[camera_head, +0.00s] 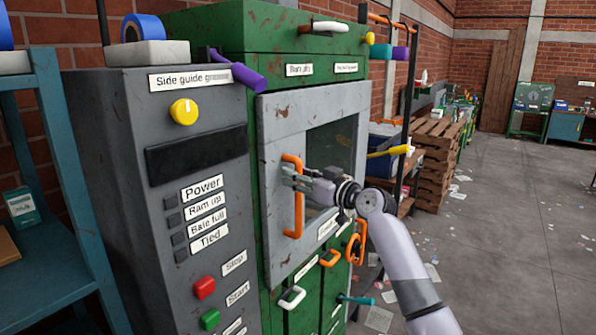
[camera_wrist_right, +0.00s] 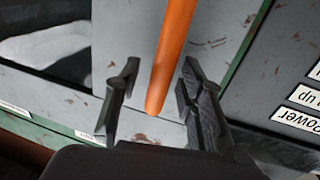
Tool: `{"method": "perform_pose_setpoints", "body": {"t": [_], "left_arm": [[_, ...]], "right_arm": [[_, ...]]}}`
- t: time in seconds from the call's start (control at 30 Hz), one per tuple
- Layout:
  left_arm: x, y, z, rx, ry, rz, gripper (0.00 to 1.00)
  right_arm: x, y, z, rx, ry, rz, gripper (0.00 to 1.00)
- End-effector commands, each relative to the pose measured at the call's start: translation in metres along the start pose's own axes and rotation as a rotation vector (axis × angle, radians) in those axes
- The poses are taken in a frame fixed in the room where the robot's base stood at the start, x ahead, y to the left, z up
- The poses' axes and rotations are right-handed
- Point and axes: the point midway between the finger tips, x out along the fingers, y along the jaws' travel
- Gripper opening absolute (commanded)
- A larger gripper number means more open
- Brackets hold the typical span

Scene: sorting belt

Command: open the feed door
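The feed door appears to be the grey, rust-spotted door (camera_head: 282,120) with a dark window, on the front of the green machine. It looks closed against the machine. An upright orange handle (camera_head: 298,212) is on its left side. My right gripper (camera_head: 290,177) is at the upper part of this handle. In the right wrist view the gripper (camera_wrist_right: 158,75) is open. The orange handle (camera_wrist_right: 173,50) runs between its two fingers, with a visible gap on each side. My left gripper is not in view.
A grey control panel (camera_head: 160,240) with a yellow knob (camera_head: 184,111) and buttons stands left of the door. Below the door are a white handle (camera_head: 291,297) and orange handles (camera_head: 331,258). Wooden pallets (camera_head: 437,165) stand behind; open floor lies right.

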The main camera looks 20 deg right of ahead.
Motion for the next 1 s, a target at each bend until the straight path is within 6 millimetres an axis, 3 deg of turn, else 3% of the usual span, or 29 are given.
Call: {"method": "perform_pose_setpoints", "body": {"t": [0.33, 0.87, 1.0], "left_arm": [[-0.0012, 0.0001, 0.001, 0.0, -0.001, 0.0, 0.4], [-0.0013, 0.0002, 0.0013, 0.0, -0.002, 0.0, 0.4], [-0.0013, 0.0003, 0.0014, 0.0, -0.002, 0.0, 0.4]], "right_arm": [[0.0038, -0.0004, 0.0001, -0.001, 0.0, 0.0, 0.36], [0.0034, -0.0002, 0.0003, -0.001, 0.0, 0.0, 0.02], [0.0034, -0.0001, 0.0004, -0.001, 0.0, 0.0, 0.0]]}}
